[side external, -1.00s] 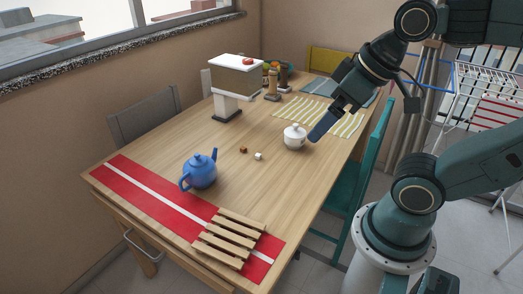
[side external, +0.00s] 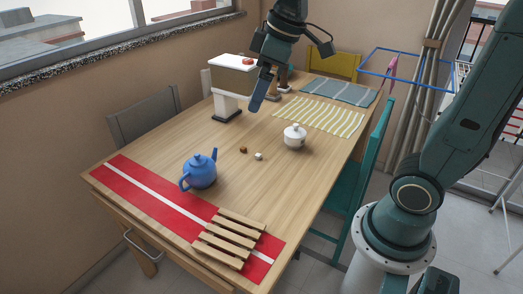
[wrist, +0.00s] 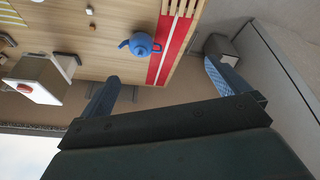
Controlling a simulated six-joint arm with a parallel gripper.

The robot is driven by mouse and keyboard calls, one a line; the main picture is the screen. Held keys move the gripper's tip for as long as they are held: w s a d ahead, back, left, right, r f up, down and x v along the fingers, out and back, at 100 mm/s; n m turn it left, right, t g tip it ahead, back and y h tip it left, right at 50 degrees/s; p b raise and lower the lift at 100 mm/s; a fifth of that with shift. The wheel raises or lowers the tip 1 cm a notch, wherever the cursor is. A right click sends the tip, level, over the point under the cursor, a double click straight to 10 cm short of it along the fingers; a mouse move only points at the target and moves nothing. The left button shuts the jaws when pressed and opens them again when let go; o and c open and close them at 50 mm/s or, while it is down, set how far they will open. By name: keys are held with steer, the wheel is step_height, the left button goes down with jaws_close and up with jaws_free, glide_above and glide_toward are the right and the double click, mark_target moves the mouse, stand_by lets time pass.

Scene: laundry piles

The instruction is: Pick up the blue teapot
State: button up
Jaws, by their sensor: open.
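The blue teapot (side external: 201,171) stands upright on the wooden table, at the edge of the red runner with a white stripe (side external: 130,175). It also shows in the wrist view (wrist: 141,45), beyond and between my fingers.
A slatted wooden trivet (side external: 228,238) lies on the runner. A white sugar bowl (side external: 295,137) and two small cubes (side external: 258,156) are on the mid-table. The white-topped dispenser (side external: 227,97) stands at the back left. A striped mat (side external: 322,115) lies at the back. The table around the teapot is mostly clear.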

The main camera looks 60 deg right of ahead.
steer(key=w+f+n, duration=0.2)
steer(key=w, duration=0.6)
steer(key=n+g+y, duration=0.2)
steer(key=n+g, duration=0.1)
steer(key=n, duration=0.4)
glide_above(197, 155)
steer(key=s+d, duration=0.1)
steer(key=d, duration=0.2)
step_height(197, 155, down, 17)
steer(key=shift+d, duration=0.1)
steer(key=shift+f, duration=0.1)
steer(key=x, duration=0.7)
steer(key=shift+w+a+f, duration=0.1)
steer(key=shift+a+f, duration=0.2)
steer(key=shift+f, duration=0.35)
